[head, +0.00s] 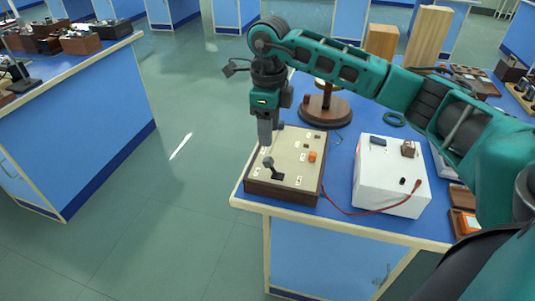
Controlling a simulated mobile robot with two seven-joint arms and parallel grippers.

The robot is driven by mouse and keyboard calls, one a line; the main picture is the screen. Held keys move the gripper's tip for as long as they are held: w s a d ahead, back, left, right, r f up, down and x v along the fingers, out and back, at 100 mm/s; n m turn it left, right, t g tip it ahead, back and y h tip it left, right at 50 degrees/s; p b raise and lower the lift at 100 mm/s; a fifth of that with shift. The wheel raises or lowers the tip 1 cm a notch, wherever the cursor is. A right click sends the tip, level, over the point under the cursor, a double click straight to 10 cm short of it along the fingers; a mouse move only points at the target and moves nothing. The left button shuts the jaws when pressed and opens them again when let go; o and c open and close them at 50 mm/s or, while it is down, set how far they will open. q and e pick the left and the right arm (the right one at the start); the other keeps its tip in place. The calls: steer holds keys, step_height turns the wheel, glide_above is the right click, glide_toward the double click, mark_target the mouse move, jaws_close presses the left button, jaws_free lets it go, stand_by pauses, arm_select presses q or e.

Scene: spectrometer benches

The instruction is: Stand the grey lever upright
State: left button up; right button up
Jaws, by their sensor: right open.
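A control box with a beige top and brown sides (304,168) sits near the left corner of the blue bench. The grey lever (272,168) stands near its left front; it is tilted, its dark knob toward the upper left. My right gripper (265,143) points down just above the knob, at the box's left edge. It looks narrow from here, and I cannot tell whether it touches the lever. An orange knob (312,156) and small white labels are also on the panel. My left gripper is not in view.
A white box (391,175) with a red cable stands right of the control box. Wooden blocks stand farther back. Floor is open to the left.

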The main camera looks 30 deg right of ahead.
mark_target(268, 158)
step_height(268, 158, down, 8)
steer(key=shift+a+f, duration=0.1)
steer(key=shift+f, duration=0.05)
stand_by(0.3)
jaws_close()
